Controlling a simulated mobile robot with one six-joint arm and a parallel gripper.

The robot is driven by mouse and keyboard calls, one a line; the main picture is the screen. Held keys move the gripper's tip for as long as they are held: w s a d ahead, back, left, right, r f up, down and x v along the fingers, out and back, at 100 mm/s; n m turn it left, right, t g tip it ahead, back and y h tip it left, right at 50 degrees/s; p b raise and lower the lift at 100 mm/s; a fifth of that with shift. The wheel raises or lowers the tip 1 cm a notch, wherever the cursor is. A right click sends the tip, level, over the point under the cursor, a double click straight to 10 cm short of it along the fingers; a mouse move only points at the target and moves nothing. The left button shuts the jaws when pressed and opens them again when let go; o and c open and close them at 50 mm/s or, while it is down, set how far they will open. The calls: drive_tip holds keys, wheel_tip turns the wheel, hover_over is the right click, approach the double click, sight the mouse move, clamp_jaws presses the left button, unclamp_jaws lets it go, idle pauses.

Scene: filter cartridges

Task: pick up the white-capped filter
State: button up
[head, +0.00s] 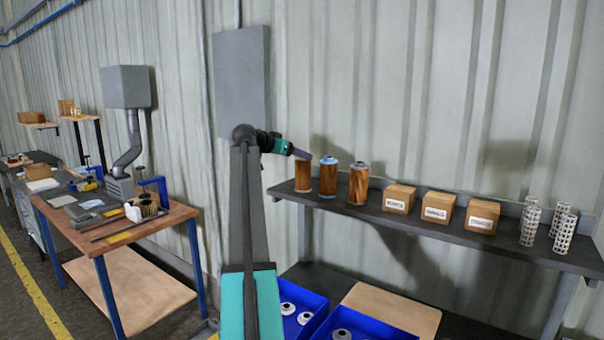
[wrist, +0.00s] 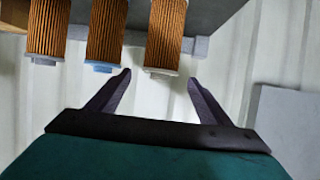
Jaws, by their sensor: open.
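Three orange-brown pleated filters stand upright in a row on the dark shelf (head: 455,236). The white-capped filter (head: 303,183) is the leftmost in the head view, its cap largely hidden behind my gripper (head: 307,155). In the upside-down wrist view, it is the rightmost filter (wrist: 166,35), with its pale cap end towards me. My gripper (wrist: 159,79) is open and empty. Its fingertips appear either side of that cap end; I cannot tell whether they reach around it. The blue-capped filter (head: 328,180) stands beside it, then a grey-capped filter (head: 359,185).
Several labelled cardboard boxes (head: 437,209) and white perforated cylinders (head: 563,232) stand farther right on the shelf. Blue bins (head: 357,317) sit below. The corrugated wall (head: 400,90) is close behind. A workbench (head: 143,226) stands at left.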

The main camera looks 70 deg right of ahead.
drive_tip(key=shift+d, duration=0.1)
idle(0.3)
drive_tip(key=shift+s+d+f+p, duration=0.2)
drive_tip(key=shift+d+p, duration=0.5)
drive_tip(key=shift+p+x, duration=0.8)
drive_tip(key=shift+x, duration=1)
drive_tip(key=shift+w+f, duration=0.1)
drive_tip(key=c, duration=1.5)
